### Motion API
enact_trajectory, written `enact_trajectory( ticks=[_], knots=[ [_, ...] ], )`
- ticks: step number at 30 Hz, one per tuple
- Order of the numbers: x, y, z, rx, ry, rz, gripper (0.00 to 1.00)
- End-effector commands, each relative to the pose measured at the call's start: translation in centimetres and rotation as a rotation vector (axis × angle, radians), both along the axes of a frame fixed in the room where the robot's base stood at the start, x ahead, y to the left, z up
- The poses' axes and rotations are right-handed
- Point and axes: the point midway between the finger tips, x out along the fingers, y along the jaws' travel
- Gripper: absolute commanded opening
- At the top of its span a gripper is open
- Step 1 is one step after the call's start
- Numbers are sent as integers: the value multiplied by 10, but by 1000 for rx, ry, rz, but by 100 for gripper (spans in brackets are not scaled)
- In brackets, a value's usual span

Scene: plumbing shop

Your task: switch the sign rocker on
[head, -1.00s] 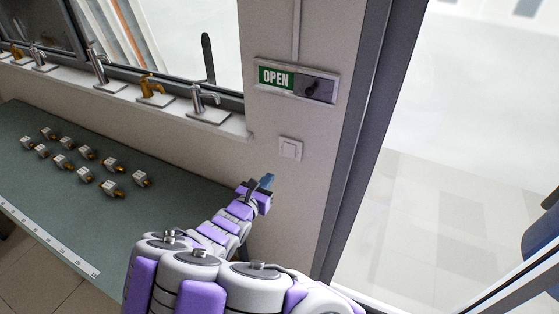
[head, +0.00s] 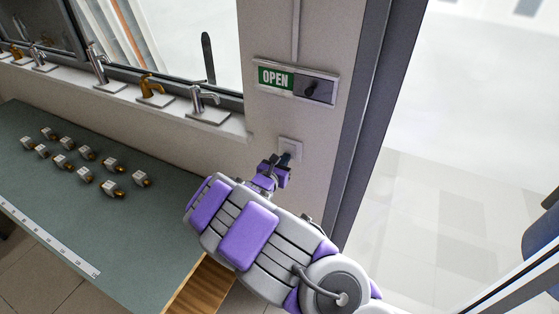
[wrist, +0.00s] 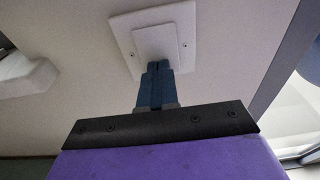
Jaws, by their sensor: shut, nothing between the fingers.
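The rocker switch (head: 292,145) is a white square plate on the wall below the OPEN sign. In the wrist view its plate (wrist: 122,32) and its raised rocker (wrist: 158,42) show clearly, with a small screw on each side. My gripper (head: 285,158) is shut and empty, with its blue fingertips at the switch. In the wrist view the shut fingertips (wrist: 157,68) overlap the lower part of the rocker. I cannot tell whether they touch it. The OPEN sign (head: 276,78) has a green panel and a grey part with a dark knob.
A green bench (head: 100,225) with several small valve fittings (head: 85,175) lies to the left. Taps (head: 205,100) stand on the windowsill above it. A dark door frame (head: 355,130) and glass are right of the switch.

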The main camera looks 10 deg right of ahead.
Motion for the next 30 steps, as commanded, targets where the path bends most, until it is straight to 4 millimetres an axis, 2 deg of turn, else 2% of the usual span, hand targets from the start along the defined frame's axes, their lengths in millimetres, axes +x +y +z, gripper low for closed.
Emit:
enact_trajectory(
  ticks=[22,26,30],
  knots=[
    [-1,2,-2,-20,-24,0,0],
    [-15,11,-4,-19,-24,0,0],
    [-44,34,-5,-22,-27,3,0]
  ],
)
